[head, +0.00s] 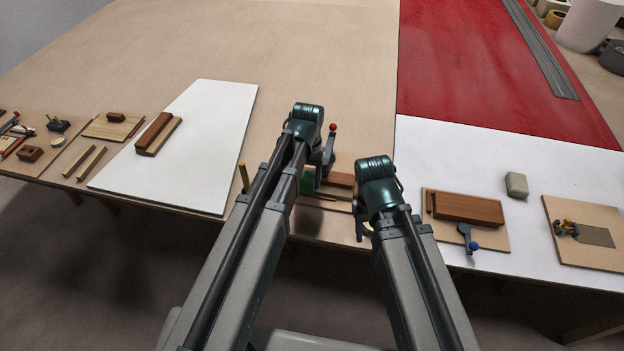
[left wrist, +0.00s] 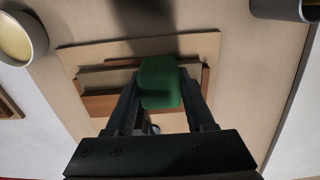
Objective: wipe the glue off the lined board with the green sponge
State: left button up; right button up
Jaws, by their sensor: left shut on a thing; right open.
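My left gripper (head: 309,182) is shut on the green sponge (head: 307,181). The sponge also shows between the fingers in the left wrist view (left wrist: 160,78), above a light wooden board (left wrist: 209,44) with wood strips on it. I cannot tell whether the sponge touches anything below. My right gripper (head: 362,232) is open and empty, at the table's front edge right of the sponge.
A red-knobbed clamp (head: 331,145) stands beside the left gripper. To the right are a board (head: 436,233) with a brown block and blue-knobbed clamp, a pale block (head: 517,185), and another board (head: 574,255) with a darker patch. The white panel (head: 205,150) on the left is mostly bare.

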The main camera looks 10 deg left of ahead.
pick_arm(q)
jog(key=shift+a+f, duration=0.15)
jog(key=shift+a, duration=0.85)
pick_arm(e)
jog(key=shift+f, duration=0.15)
pick_arm(q)
jog(key=shift+a, duration=0.2)
jog(key=shift+w+a, duration=0.1)
jog(key=shift+a, duration=0.95)
jog(key=shift+d, duration=2.45)
